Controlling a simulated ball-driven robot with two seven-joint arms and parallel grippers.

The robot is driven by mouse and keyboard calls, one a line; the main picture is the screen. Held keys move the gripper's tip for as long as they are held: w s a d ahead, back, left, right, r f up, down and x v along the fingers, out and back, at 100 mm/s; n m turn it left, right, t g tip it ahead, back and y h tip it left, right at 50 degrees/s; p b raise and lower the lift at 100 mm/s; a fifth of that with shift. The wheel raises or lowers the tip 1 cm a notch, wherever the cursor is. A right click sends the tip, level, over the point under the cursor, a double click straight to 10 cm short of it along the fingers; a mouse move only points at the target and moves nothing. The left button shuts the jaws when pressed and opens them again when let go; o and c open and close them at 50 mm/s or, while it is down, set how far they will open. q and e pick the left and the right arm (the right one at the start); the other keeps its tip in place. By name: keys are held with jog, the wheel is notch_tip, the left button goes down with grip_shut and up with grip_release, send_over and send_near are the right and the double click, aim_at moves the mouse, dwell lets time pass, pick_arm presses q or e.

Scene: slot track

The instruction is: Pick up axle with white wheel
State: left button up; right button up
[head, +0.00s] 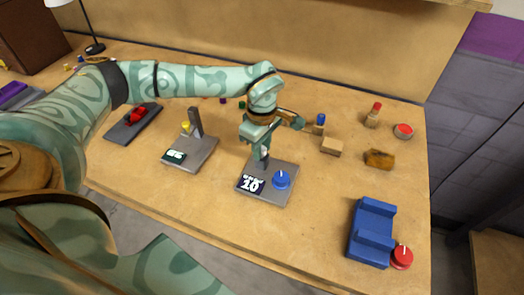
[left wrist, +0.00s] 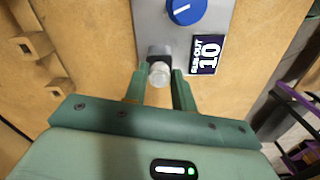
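A whitish round piece (left wrist: 160,73), which looks like the white wheel, sits on a dark mount at the edge of a grey plate (left wrist: 150,25) with a blue dial (left wrist: 186,10) and a "10" label (left wrist: 206,54). I cannot make out its axle. My left gripper (left wrist: 160,80) is open, with a green finger on each side of the wheel and small gaps between. In the head view my left gripper (head: 263,160) points down at the back of that plate (head: 268,197) and hides the wheel. My right gripper is not in view.
Left of the plate stands another grey plate (head: 202,157) with an upright post, then a dark plate (head: 122,133) with a red piece. Wooden blocks (head: 331,146) lie to the right. A blue holder (head: 372,225) and red knob (head: 402,257) stand near the front right.

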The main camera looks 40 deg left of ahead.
pick_arm(q)
grip_shut()
jog(key=shift+r, duration=0.1)
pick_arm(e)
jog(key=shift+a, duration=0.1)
